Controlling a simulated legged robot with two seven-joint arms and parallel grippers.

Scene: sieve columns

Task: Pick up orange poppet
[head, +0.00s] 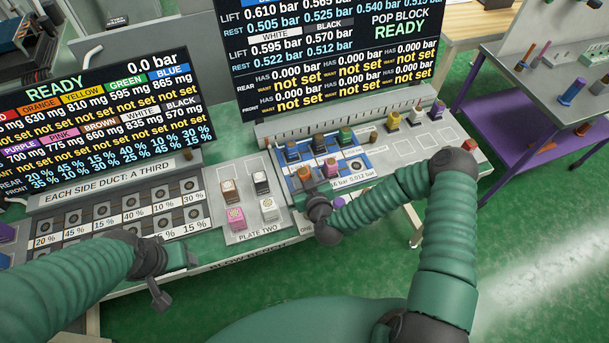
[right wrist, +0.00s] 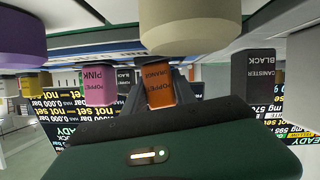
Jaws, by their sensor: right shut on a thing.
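The orange poppet (head: 304,173) is a small orange block at the blue-marked pop block on the bench. My right gripper (head: 308,187) reaches it from the front. In the right wrist view the orange poppet (right wrist: 160,93), with its label facing the camera, sits between the dark fingers, which are shut on it. I cannot tell whether it is clear of the surface beneath. My left gripper (head: 160,280) hangs at the front of the left bench, away from the poppet; its finger gap is unclear.
Dark-topped blocks (head: 319,143) stand in a row behind the poppet. Yellow, white and purple pieces (head: 415,116) stand to the right. Plate two (head: 248,235) holds several blocks. A pink poppet (right wrist: 98,86) and black canister (right wrist: 262,75) flank in the wrist view. Screens (head: 340,60) rise behind.

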